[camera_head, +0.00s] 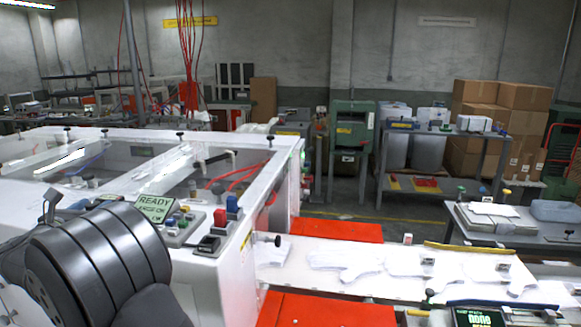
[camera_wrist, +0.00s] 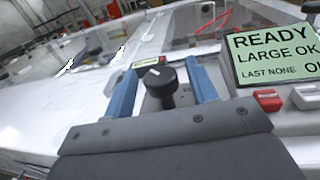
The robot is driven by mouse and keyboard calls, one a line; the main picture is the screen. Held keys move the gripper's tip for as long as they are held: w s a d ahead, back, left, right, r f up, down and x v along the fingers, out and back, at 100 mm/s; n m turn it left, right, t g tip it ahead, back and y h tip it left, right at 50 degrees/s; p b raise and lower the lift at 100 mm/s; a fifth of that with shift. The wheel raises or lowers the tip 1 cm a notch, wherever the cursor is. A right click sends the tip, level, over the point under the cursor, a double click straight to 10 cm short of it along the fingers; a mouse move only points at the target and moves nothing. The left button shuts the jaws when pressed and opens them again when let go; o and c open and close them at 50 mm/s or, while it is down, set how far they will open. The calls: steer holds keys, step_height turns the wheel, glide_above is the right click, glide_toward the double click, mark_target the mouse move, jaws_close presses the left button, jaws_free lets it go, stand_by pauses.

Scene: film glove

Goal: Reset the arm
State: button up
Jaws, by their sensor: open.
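My gripper (camera_wrist: 163,72) is open in the wrist view, with one blue finger on each side of a black knob (camera_wrist: 158,84) on the white machine panel. I cannot tell whether the fingers touch the knob. In the head view my dark arm fills the lower left and hides most of the gripper. The green screen (camera_wrist: 272,52) to the right of the gripper reads READY, LARGE OK, LAST NONE; it also shows in the head view (camera_head: 152,203).
A red button (camera_wrist: 268,99) and a white button sit right of the gripper. The white machine (camera_head: 225,265) carries blue and red switches (camera_head: 233,206). White gloves (camera_head: 345,262) lie on the conveyor at right. Cardboard boxes (camera_head: 522,97) stand behind.

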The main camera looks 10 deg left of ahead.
steer(key=s+d, duration=0.3)
steer(key=s, duration=1.4)
steer(key=w+d+n+g+y, duration=0.2)
steer(key=d+n+y, duration=0.2)
steer(key=d+y, duration=0.2)
steer(key=shift+w+f+n+y, duration=0.2)
steer(key=shift+w+n+y, duration=0.1)
steer(key=shift+w, duration=0.05)
steer(key=shift+a, duration=0.15)
steer(key=shift+s+a+m+t+h, duration=1)
steer(key=shift+a+m+h, duration=1.3)
steer(key=shift+a+h, duration=0.95)
steer(key=w, duration=0.6)
steer(key=shift+a+r, duration=0.3)
steer(key=shift+a, duration=0.05)
